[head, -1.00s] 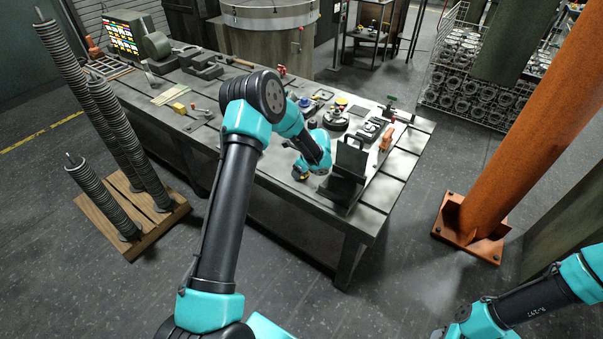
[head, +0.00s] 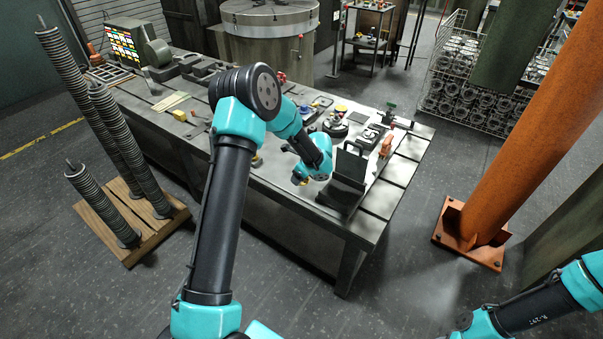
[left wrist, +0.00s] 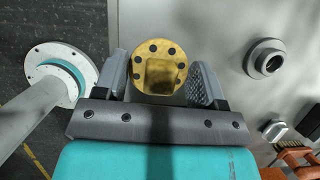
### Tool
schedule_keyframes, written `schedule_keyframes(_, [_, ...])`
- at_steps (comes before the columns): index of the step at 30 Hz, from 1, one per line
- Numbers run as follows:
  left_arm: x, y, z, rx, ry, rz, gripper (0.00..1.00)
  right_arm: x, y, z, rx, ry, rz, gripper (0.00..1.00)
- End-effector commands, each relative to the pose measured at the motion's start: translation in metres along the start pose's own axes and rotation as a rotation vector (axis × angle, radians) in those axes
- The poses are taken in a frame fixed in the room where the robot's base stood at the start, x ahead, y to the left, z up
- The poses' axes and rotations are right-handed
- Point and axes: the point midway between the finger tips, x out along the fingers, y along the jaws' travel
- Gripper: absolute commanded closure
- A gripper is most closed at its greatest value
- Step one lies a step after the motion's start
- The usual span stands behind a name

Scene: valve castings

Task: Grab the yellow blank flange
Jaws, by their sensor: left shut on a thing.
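The yellow blank flange (left wrist: 160,68) is a round disc with several dark bolt holes and a square raised block at its middle. In the left wrist view it sits between the two grey fingers of my left gripper (left wrist: 162,80), which is shut on it. Whether the flange touches the bench is hard to tell. My right arm shows at the lower right of the head view; its gripper is not visible.
The grey bench (head: 400,185) carries a dark angle plate (head: 347,178) just right of my left gripper. Behind it are several fittings and an orange item (head: 386,146). In the wrist view a grey round fitting (left wrist: 265,58) and a nut (left wrist: 273,130) lie to the right.

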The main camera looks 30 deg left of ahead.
Motion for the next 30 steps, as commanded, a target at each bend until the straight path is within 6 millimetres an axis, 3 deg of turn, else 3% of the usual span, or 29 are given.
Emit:
schedule_keyframes(9, [-0.025, 0.059, -0.04, 0.005, 0.0, -0.001, 0.73, 0.0, 0.0, 0.0, 0.0, 0.0, 0.0, 0.57])
schedule_keyframes(15, [-0.037, 0.088, -0.06, 0.002, 0.0, -0.001, 0.73, 0.0, 0.0, 0.0, 0.0, 0.0, 0.0, 0.57])
schedule_keyframes(21, [-0.042, 0.1, -0.068, 0.0, -0.001, -0.001, 0.73, 0.0, 0.0, 0.0, 0.0, 0.0, 0.0, 0.57])
schedule_keyframes(30, [-0.042, 0.101, -0.069, -0.001, -0.001, -0.001, 0.73, 0.0, 0.0, 0.0, 0.0, 0.0, 0.0, 0.57])
